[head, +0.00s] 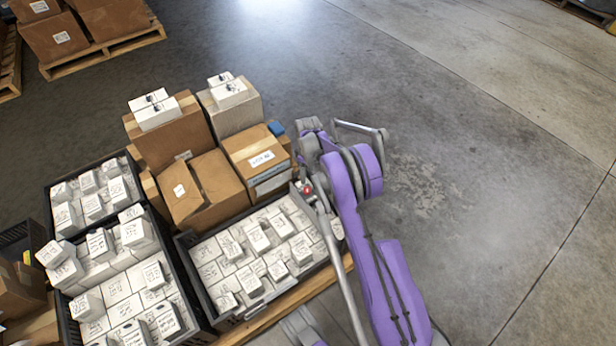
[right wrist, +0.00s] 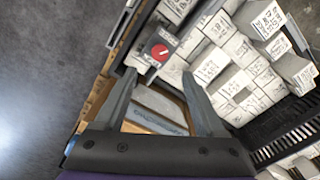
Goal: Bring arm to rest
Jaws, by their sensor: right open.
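My right arm, purple and grey, reaches up from the bottom right in the head view. Its gripper (head: 309,152) is over the right edge of the loaded pallet, beside the cartons and the front crate. In the right wrist view the two grey fingers (right wrist: 160,77) are spread apart with nothing held between them. A small grey box with a red round knob (right wrist: 160,50) lies just beyond the fingertips; its red part (head: 307,189) also shows in the head view. My left gripper is not in view.
Dark crates (head: 180,245) of white labelled boxes (head: 258,240) stand by brown cartons (head: 205,190) on a wooden pallet (head: 345,262). A blue item (head: 276,128) lies at the cartons' back. Another loaded pallet (head: 105,50) is at the upper left. The concrete floor (head: 470,160) on the right is clear.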

